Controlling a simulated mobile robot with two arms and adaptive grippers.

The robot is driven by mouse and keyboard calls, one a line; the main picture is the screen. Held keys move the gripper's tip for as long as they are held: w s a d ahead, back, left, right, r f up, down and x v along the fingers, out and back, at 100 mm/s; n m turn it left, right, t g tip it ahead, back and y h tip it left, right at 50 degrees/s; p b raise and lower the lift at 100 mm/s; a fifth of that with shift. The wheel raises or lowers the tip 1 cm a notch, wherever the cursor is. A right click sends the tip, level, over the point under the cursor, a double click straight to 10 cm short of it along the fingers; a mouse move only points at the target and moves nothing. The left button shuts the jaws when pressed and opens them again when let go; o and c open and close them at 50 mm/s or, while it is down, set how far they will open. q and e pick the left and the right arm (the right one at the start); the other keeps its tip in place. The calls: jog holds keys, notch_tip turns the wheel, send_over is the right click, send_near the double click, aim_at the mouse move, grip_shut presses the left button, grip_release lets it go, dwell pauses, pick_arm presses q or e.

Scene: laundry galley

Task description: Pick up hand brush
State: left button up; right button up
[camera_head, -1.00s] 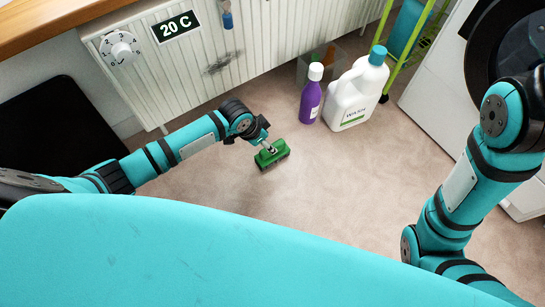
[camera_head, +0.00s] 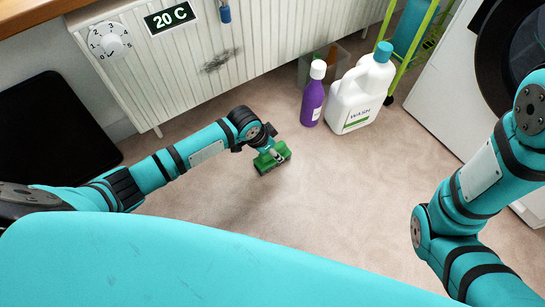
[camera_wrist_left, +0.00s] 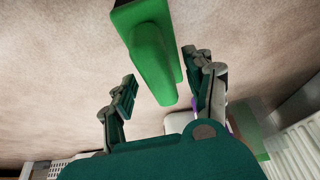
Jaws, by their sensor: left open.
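The green hand brush (camera_head: 281,156) lies on the beige floor in front of the radiator. My left gripper (camera_head: 270,150) is right over it in the head view and partly hides it. In the left wrist view the brush's green handle (camera_wrist_left: 150,50) points into the space between the two fingers. My left gripper (camera_wrist_left: 162,85) is open there, one finger on each side, with visible gaps between fingers and handle. My right arm shows at the right of the head view, but its gripper is out of frame.
A purple bottle (camera_head: 311,103) and a white wash jug (camera_head: 358,100) stand beyond the brush to the right, before a clear bin (camera_head: 312,68). The radiator (camera_head: 180,85) runs behind. A white machine (camera_head: 440,100) is at the right. Floor right of the brush is clear.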

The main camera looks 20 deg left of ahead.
pick_arm(q)
jog(key=shift+f+p, duration=0.25)
jog(key=shift+p, duration=0.1)
dwell(0.4)
grip_shut()
